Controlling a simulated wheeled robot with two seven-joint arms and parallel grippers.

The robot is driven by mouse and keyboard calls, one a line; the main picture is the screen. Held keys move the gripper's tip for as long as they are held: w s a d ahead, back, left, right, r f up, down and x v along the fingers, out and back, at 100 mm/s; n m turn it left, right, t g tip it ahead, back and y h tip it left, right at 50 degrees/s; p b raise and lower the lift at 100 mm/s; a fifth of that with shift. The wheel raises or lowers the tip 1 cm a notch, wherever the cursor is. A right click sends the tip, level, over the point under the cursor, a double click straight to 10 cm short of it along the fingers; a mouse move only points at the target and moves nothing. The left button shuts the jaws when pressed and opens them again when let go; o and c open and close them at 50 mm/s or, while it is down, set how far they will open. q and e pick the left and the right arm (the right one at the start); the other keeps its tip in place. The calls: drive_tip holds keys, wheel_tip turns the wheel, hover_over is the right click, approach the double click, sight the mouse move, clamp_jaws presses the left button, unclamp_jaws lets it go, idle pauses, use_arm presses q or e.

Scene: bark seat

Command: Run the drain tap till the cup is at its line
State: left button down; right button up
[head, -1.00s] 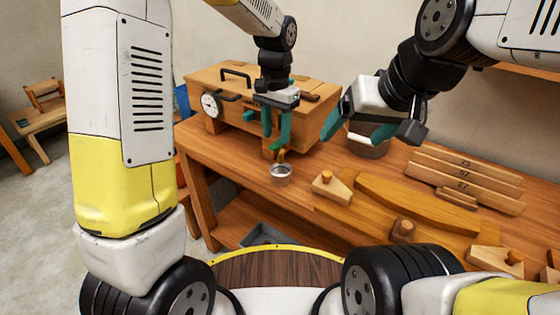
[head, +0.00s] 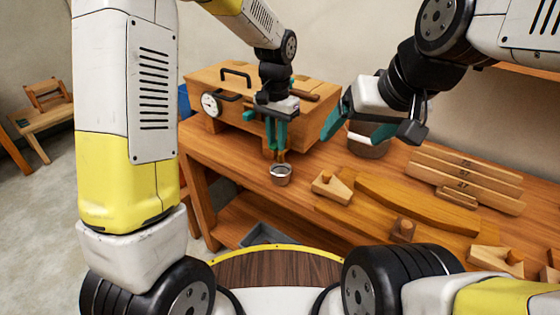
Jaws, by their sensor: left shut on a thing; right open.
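A small metal cup (head: 281,175) stands on the bench below the front of the wooden steam box (head: 312,104). The drain tap (head: 280,156) is a small brownish piece just above the cup, largely hidden by my fingers. My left gripper (head: 276,146) points down in front of the box, with its teal fingers shut on the tap. The water level and line in the cup are too small to make out.
The box carries a round dial (head: 210,104) and a black handle (head: 236,74). Wooden forms (head: 415,205), a wooden block with a peg (head: 332,186) and numbered boards (head: 465,175) lie to the right. A grey tray (head: 266,235) sits below the bench. Bench space left of the cup is clear.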

use_arm(q)
drive_tip(key=d+n, duration=0.1)
drive_tip(key=n, duration=0.2)
drive_tip(key=d+n, duration=0.1)
drive_tip(key=n, duration=0.2)
drive_tip(key=d+n, duration=0.1)
drive_tip(key=n, duration=0.2)
drive_tip(key=shift+s+d, duration=0.3)
drive_tip(key=shift+s, duration=0.25)
idle(4.1)
drive_tip(key=shift+f, duration=0.1)
idle(1.6)
